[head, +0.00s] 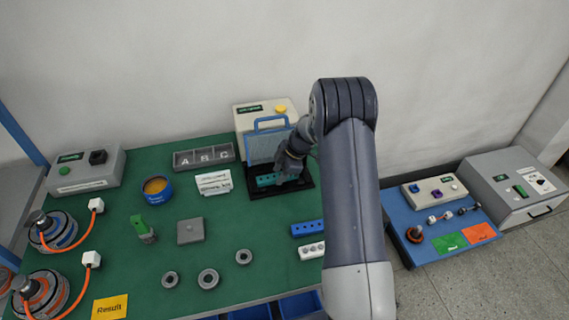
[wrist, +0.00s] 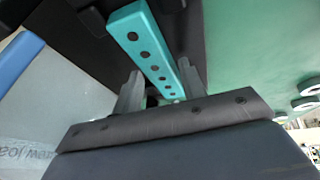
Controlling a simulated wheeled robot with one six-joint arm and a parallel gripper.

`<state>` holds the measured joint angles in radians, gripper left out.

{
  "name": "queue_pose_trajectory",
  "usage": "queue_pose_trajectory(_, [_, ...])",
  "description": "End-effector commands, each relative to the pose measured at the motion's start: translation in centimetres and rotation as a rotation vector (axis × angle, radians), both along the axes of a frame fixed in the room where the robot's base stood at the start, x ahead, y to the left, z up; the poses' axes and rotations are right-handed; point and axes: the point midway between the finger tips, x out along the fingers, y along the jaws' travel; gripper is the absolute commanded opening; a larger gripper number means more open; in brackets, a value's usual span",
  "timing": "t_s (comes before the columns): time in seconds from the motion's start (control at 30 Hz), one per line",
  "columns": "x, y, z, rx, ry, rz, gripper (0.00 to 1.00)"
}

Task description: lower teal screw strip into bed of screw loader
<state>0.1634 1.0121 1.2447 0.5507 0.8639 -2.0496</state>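The teal screw strip (wrist: 143,42) runs between the two fingers of my gripper (wrist: 162,92) in the wrist view, its dark holes facing the camera. My gripper is shut on it near one end. In the head view the teal strip (head: 266,180) shows low over the black base (head: 262,193) of the screw loader (head: 263,115), in front of its blue-framed clear guard (head: 266,145). My gripper (head: 284,175) is at the strip's right part and hides some of it. I cannot tell whether the strip touches the bed.
A blue strip (head: 307,228) and a white strip (head: 312,251) lie right of centre on the green table (head: 215,265). My arm hides the table's right side.

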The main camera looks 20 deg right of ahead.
Motion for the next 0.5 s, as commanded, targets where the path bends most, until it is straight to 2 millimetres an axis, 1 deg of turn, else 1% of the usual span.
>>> queue_pose_trajectory(0.13, [0.10,0.22,-0.48,0.000,-0.001,0.001,0.39])
queue_pose_trajectory(0.37, [0.11,0.23,-0.54,-0.001,-0.001,0.000,0.39])
queue_pose_trajectory(0.4, [0.11,0.23,-0.53,-0.001,-0.001,0.000,0.39])
queue_pose_trajectory(0.5, [0.11,0.23,-0.52,-0.001,-0.001,0.000,0.30])
